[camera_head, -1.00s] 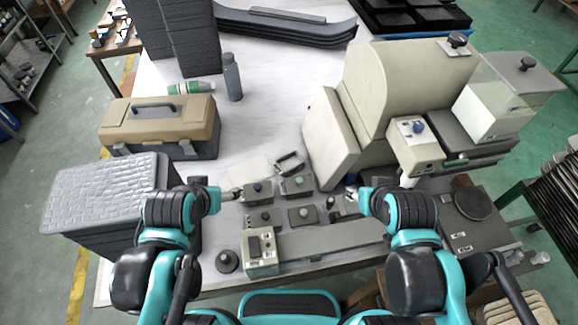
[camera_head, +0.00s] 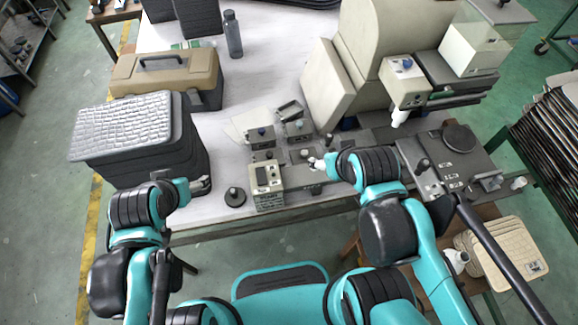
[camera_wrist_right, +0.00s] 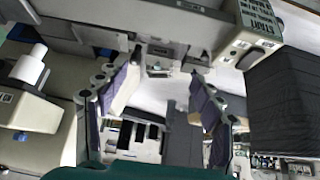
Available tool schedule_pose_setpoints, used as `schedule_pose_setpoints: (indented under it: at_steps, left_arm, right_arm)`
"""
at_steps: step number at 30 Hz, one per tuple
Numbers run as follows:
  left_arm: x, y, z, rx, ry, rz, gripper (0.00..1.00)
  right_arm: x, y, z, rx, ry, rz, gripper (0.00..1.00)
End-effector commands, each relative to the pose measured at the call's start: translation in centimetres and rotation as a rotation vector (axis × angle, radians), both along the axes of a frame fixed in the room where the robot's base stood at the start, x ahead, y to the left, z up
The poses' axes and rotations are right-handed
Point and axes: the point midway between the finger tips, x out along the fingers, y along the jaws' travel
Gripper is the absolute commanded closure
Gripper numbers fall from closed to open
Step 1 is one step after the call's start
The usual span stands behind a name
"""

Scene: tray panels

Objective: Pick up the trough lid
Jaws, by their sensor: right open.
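Several small grey lidded compartments with knobs sit mid-table; I cannot tell which one carries the trough lid.
A control box (camera_head: 268,187) stands at the table's front edge; its START label shows in the right wrist view (camera_wrist_right: 252,38). A large beige machine (camera_head: 375,60) stands behind right.

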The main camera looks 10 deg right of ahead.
Motion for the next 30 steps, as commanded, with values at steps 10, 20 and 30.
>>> schedule_pose_setpoints:
  at_steps: [10,20,30]
  left_arm:
    - [0.1,0.0,0.5,-0.001,-0.001,-0.001,0.27]
    - [0.1,0.0,0.6,-0.001,-0.001,-0.001,0.27]
    - [0.1,0.0,1.0,-0.001,-0.001,-0.001,0.27]
  right_arm:
    - [2.2,0.3,0.6,-0.097,0.07,0.153,0.33]
    - [6.3,0.8,-0.4,-0.247,0.194,0.452,0.33]
    - [13.7,2.1,-7.1,-0.436,0.393,1.067,0.33]
